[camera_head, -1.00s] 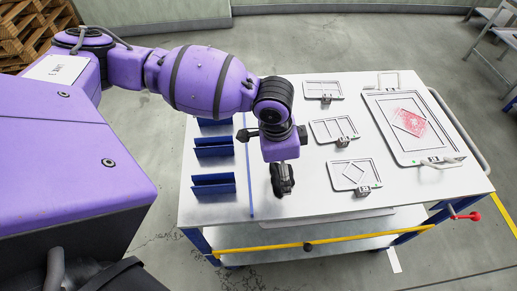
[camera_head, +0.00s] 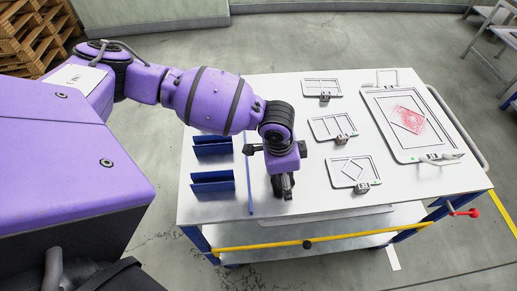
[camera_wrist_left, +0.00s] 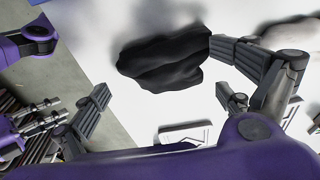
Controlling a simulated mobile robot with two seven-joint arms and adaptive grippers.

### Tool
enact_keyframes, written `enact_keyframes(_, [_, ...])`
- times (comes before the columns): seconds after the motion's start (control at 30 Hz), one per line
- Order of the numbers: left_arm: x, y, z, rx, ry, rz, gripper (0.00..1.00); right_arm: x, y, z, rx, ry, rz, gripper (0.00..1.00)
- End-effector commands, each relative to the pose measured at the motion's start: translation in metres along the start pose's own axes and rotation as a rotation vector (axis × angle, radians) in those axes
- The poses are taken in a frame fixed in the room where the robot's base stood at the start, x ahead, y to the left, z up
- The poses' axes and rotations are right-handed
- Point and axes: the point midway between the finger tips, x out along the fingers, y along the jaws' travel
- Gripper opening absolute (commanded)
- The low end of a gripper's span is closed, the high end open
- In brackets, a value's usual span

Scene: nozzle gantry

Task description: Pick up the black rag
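The black rag (camera_wrist_left: 165,62) lies crumpled on a white surface in the left wrist view. I do not make it out in the head view. My left gripper (camera_wrist_left: 160,82) is open and empty, its fingers spread on either side of the picture. One right-hand fingertip overlaps the rag's right edge in the picture; whether it touches cannot be told. In the head view my left gripper (camera_head: 283,187) points down over the white table (camera_head: 308,205), right of the blue divider strip.
Blue holders (camera_head: 213,181) stand left of the blue strip (camera_head: 250,185). Several small grey frames (camera_head: 354,172) with little blocks lie to the right. A large framed panel (camera_head: 412,122) with a red patch lies at the right edge. The table's front right is clear.

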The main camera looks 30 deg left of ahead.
Motion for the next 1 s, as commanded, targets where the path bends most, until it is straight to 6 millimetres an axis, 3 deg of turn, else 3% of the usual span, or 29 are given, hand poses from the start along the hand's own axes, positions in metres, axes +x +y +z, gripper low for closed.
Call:
enact_keyframes(0.1, [0.003, 0.004, 0.002, 0.000, -0.005, 0.011, 0.65, 0.000, -0.001, 0.000, 0.002, 0.000, 0.000, 0.40])
enact_keyframes(0.57, [-0.001, 0.005, 0.002, -0.001, -0.007, 0.013, 0.65, 0.001, -0.005, -0.004, 0.015, 0.007, -0.002, 0.40])
enact_keyframes(0.63, [-0.007, 0.005, 0.001, -0.001, -0.006, 0.012, 0.60, 0.001, -0.005, -0.005, 0.014, 0.009, -0.002, 0.40])
enact_keyframes(0.73, [-0.021, 0.003, -0.002, 0.000, -0.005, 0.009, 0.44, 0.000, -0.005, -0.008, 0.014, 0.013, -0.002, 0.40])
enact_keyframes(0.77, [-0.027, 0.003, -0.003, 0.000, -0.003, 0.009, 0.31, 0.000, -0.005, -0.009, 0.013, 0.014, -0.003, 0.40])
enact_keyframes(0.8, [-0.034, 0.005, -0.001, 0.001, -0.004, 0.008, 0.08, 0.000, -0.005, -0.011, 0.012, 0.017, -0.003, 0.40])
enact_keyframes(0.83, [-0.040, 0.009, 0.001, 0.002, -0.005, 0.008, 0.00, 0.000, -0.005, -0.012, 0.012, 0.018, -0.004, 0.40])
enact_keyframes(1.0, [-0.084, 0.032, 0.015, 0.003, 0.000, 0.002, 0.00, -0.002, -0.004, -0.019, 0.003, 0.025, -0.008, 0.40])
